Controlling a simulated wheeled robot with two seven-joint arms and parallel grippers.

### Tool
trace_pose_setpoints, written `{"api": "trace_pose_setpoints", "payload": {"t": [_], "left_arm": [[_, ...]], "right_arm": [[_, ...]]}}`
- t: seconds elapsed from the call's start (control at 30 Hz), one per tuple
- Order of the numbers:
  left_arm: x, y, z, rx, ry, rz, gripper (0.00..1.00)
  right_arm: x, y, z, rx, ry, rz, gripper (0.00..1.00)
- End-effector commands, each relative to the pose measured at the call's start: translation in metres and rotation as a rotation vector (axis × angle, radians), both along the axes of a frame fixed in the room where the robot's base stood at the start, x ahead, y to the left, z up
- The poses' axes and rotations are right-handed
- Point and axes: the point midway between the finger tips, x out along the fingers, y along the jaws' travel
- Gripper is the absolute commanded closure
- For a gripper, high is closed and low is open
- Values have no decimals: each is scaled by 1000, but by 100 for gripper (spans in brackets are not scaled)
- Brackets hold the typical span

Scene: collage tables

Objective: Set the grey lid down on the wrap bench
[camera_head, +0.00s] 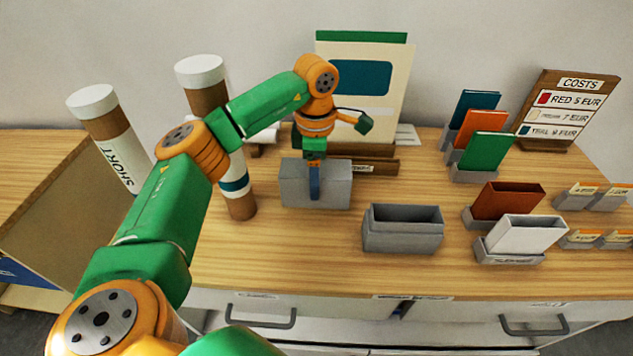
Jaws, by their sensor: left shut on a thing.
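The grey lid (335,186) is a plain grey block-like piece near the middle of the wood-topped bench (300,249). My left gripper (315,188) reaches in from the left and points down, with its blue finger against the near face of the lid. It is shut on the lid. Whether the lid's lower edge touches the bench top cannot be told. An open grey box (402,238) stands just right of the lid and nearer to me, apart from it. My right gripper is not in view.
Two white-capped tubes (120,150) (238,196) stand at left. A cream-and-teal board (345,110) stands behind the lid. Coloured card holders (487,152) (520,236) and a price sign (565,105) fill the right. Bare wood lies in front of the lid.

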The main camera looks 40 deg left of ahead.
Motion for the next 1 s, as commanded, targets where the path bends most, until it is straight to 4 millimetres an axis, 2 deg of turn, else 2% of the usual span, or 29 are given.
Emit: {"api": "trace_pose_setpoints", "payload": {"t": [0.03, 0.17, 0.5, 0.53, 0.6, 0.63, 0.83, 0.9, 1.0], "left_arm": [[-2, -1, -6, 0, 7, -2, 82], [-1, -1, -25, 0, 4, -3, 82], [-1, -2, -32, -1, 0, -2, 82], [-1, -2, -31, -1, 0, -2, 23], [-1, -2, -30, -1, 0, -2, 4], [-1, -2, -30, -1, 0, -2, 0], [-1, -2, -29, -1, 0, -2, 0], [-1, -2, -24, -1, 0, -2, 0], [1, -2, -12, -2, -4, -2, 0]], "right_arm": [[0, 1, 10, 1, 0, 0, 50], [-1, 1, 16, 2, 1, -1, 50], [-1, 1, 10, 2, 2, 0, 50], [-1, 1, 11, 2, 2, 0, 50], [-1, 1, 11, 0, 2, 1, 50], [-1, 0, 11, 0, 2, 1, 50], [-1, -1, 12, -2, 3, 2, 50], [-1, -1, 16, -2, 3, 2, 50], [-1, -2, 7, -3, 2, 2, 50]]}}
